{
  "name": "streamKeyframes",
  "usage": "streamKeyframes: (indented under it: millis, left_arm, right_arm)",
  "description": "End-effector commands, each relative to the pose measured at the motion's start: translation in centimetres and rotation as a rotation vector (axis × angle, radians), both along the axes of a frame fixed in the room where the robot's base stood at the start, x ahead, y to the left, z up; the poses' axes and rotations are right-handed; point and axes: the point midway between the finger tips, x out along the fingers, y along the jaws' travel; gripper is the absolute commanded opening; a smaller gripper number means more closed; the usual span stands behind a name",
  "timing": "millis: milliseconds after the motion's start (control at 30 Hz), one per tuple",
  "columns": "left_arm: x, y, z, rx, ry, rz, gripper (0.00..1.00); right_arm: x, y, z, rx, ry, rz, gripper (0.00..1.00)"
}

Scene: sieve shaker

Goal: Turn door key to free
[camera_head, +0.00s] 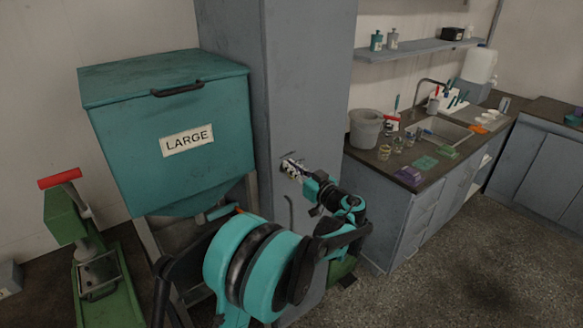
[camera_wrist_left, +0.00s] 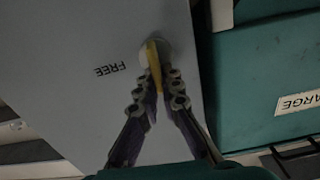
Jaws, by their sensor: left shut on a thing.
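My left gripper (camera_head: 294,169) reaches the grey cabinet column (camera_head: 308,80) in the head view, and its fingertips are at the column's face. In the left wrist view my left gripper (camera_wrist_left: 158,82) is shut on a yellow key (camera_wrist_left: 154,62). The key is at a small round pale lock (camera_wrist_left: 146,55) on the grey face, partly hidden by the key and fingers. The word FREE (camera_wrist_left: 110,70) is printed on the face beside the lock and appears upside down there. In the head view the fingers hide most of the key. My right gripper is not in view.
A teal bin (camera_head: 170,120) labelled LARGE stands left of the column. A green machine with a red handle (camera_head: 60,178) is at far left. A counter (camera_head: 405,178) with a sink, grey bucket (camera_head: 366,128) and small containers is at right. The floor at lower right is open.

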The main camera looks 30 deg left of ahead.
Motion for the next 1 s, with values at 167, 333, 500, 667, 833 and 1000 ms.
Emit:
streamKeyframes:
  millis: [167, 333, 500, 667, 833, 1000]
  left_arm:
    - [0.2, -0.1, 0.0, 0.038, 0.091, 0.000, 0.00]
    - [0.5, -0.2, -0.1, 0.091, 0.222, 0.000, 0.00]
    - [0.7, -0.3, -0.2, 0.153, 0.372, 0.000, 0.00]
    - [1.0, -0.4, -0.4, 0.211, 0.512, 0.000, 0.00]
    - [1.2, -0.5, -0.6, 0.273, 0.662, 0.000, 0.00]
    - [1.4, -0.6, -0.9, 0.335, 0.811, 0.000, 0.00]
  right_arm:
    - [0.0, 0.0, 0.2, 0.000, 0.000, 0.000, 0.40]
    - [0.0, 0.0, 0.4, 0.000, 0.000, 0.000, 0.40]
    - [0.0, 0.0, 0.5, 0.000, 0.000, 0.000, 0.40]
    - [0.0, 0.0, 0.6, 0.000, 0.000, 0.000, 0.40]
    - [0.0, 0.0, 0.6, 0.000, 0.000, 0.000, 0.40]
    - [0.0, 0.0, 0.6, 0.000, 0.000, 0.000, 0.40]
